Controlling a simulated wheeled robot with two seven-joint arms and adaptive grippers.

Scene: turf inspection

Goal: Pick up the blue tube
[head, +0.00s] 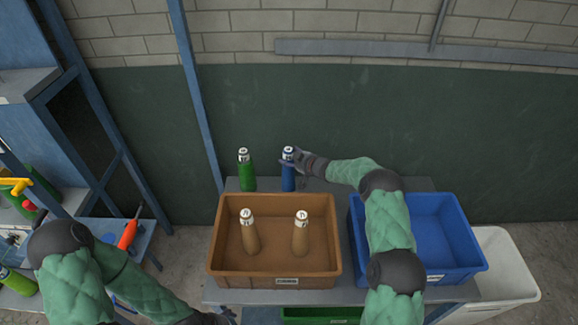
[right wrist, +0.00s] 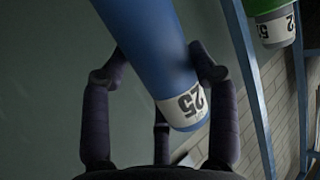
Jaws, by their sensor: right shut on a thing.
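The blue tube (head: 288,172) stands upright at the back of the grey table, with a white label near its top. My right gripper (head: 293,160) is shut on the blue tube near its top, reaching in from the right. In the right wrist view the blue tube (right wrist: 155,45) lies between the dark fingers, its label showing "25". My left gripper (head: 222,315) is low at the bottom edge, mostly cut off, and its fingers are not clear.
A green tube (head: 245,172) stands just left of the blue one. A brown crate (head: 275,270) in front holds two brown tubes (head: 249,235). A blue crate (head: 455,262) is at the right, partly behind my right arm. A white bin (head: 505,270) stands beyond it.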

